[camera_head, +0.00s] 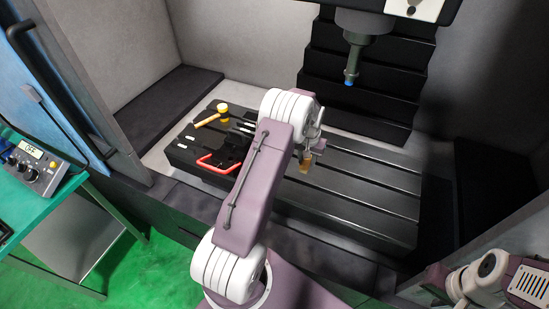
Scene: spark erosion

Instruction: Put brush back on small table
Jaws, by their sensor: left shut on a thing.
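My left gripper (308,155) is over the dark slotted machine table, mostly hidden behind my own arm. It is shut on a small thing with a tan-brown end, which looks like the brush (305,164). The brown end points down close above the slotted surface; I cannot tell if it touches. A green table (95,218) at the left is the only small table I see, partly cut off by the frame. Part of my right arm shows at the bottom right, but its fingertips are out of view.
On the slotted machine table (365,205) lie a yellow-headed mallet (210,119) and a red-handled tool (218,165). A control box (38,167) stands on the green table. A machine head with a blue-tipped electrode (351,78) hangs above. A blue door (55,75) stands at the left.

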